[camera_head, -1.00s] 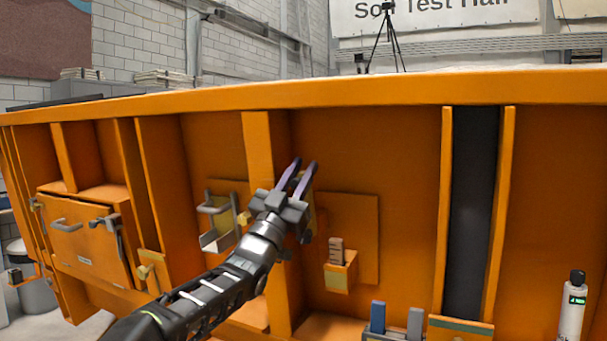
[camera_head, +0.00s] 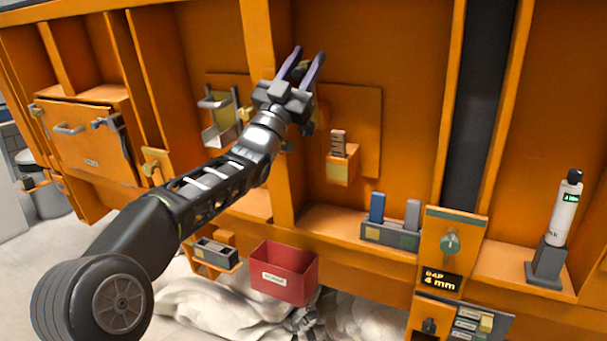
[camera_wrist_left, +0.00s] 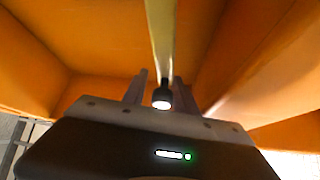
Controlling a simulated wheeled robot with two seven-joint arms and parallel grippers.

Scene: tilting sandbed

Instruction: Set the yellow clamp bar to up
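My left gripper (camera_head: 302,62) is in front of the orange wall, fingers pointing up and spread apart. In the left wrist view its two fingertips (camera_wrist_left: 158,85) stand either side of a pale yellow bar (camera_wrist_left: 160,38), likely the clamp bar. The bar runs away from the camera and has a dark, white-tipped knob (camera_wrist_left: 161,97) at its near end, between the fingers. I see no firm contact between fingers and bar. In the head view the gripper hides most of what is behind it. My right gripper is not in view.
A grey bracket (camera_head: 217,118) is left of the gripper; a small orange holder (camera_head: 342,165) with a grey lever is right. Below are a red bin (camera_head: 284,272), a block with blue and grey pieces (camera_head: 390,232) and a green knob (camera_head: 450,243). A white bottle (camera_head: 565,210) stands far right.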

